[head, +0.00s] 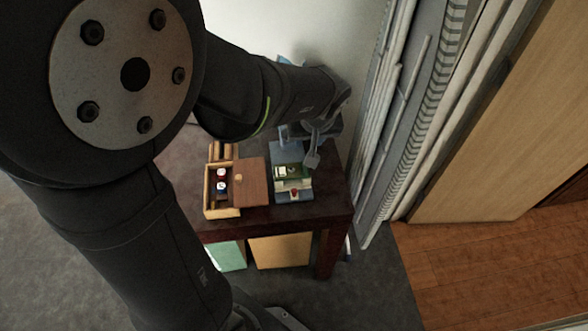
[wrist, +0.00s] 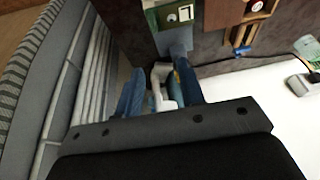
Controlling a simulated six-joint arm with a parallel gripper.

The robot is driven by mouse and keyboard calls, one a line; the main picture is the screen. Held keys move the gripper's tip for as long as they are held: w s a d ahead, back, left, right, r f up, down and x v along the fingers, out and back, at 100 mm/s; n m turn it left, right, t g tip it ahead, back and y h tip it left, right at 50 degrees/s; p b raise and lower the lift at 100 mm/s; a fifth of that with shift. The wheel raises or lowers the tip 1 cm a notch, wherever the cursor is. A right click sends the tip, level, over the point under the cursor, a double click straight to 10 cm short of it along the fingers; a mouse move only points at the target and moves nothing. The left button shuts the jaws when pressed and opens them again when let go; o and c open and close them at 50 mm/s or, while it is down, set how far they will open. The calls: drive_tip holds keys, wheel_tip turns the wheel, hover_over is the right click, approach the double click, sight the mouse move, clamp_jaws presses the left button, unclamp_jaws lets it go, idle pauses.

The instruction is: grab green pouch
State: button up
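A small green item (head: 280,172) with a white patch, which looks like the green pouch, lies on the narrow blue-grey holder (head: 287,152) on the dark table. It also shows at the top of the wrist view (wrist: 157,18), cut by the frame edge. My gripper (head: 298,146) is above the rear end of the holder, apart from the pouch. In the wrist view its two blue fingers (wrist: 160,70) stand apart. A pale grey-white piece (wrist: 163,88) shows between them; I cannot tell whether it is touched. The fingertips are small in the head view.
A wooden box (head: 209,205) with small round items and a brown lid (head: 251,181) stands left of the holder on the dark table (head: 335,190). A small red item (head: 294,194) lies at the holder's front. Grey ribbed panels (head: 400,110) rise close on the right.

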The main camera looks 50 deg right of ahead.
drive_tip(key=s, duration=0.1)
approach(291, 169)
drive_tip(key=shift+h, duration=0.3)
drive_tip(key=d+f, duration=0.2)
drive_tip(key=f, duration=0.1)
drive_tip(key=s+d+f, duration=0.1)
drive_tip(key=d+f, duration=0.1)
drive_tip(key=shift+s+d+f, duration=0.15)
drive_tip(key=shift+d+f, duration=0.15)
drive_tip(key=shift+f, duration=0.05)
drive_tip(key=shift+c, duration=0.2)
clamp_jaws()
